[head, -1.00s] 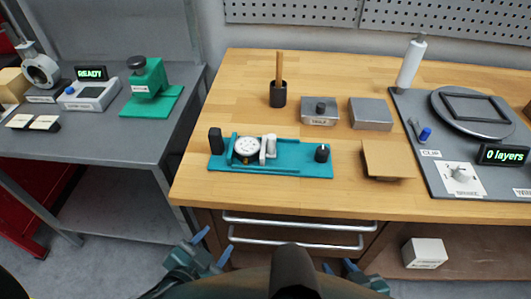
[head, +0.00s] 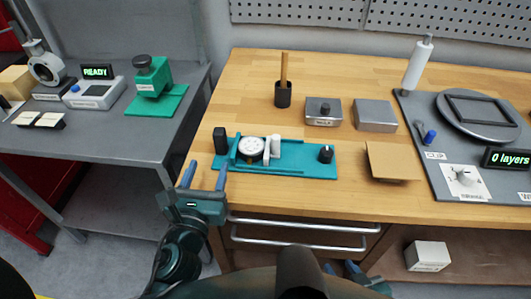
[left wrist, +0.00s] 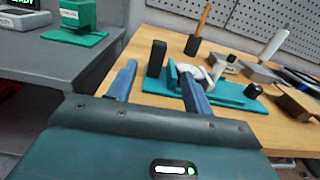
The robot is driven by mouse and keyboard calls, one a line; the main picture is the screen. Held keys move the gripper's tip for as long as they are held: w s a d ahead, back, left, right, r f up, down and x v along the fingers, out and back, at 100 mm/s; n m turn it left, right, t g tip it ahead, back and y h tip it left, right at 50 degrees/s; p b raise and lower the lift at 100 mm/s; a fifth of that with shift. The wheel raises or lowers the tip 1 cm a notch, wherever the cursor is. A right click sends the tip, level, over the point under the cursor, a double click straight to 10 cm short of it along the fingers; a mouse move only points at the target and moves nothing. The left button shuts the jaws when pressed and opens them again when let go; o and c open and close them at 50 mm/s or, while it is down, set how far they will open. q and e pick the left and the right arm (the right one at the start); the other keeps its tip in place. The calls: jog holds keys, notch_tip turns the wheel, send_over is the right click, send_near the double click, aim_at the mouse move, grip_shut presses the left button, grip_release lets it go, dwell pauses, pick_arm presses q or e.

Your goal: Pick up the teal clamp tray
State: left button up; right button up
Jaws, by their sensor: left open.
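The teal clamp tray (head: 300,171) lies flat on the wooden bench near its front left edge. It carries a white round dial, a white upright piece, a black block at its left end and a black knob at its right. My left gripper (head: 204,175) is open and empty, just in front of and left of the tray, apart from it in the head view. In the left wrist view the tray (left wrist: 157,87) lies beyond the open fingers (left wrist: 158,78), and the right finger covers part of it. My right gripper (head: 340,268) shows only partly at the bottom edge.
A tan plate (head: 391,161) lies right of the tray. Behind stand a black cup with a wooden stick (head: 283,95) and grey blocks (head: 374,115). A grey side table (head: 120,143) stands left across a gap. Drawer handles (head: 300,242) project below the bench front.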

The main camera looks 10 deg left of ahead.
aim_at(218, 137)
pick_arm(q)
jog(key=w, duration=1.2)
grip_shut()
dwell(0.3)
jog(key=shift+r, duration=0.1)
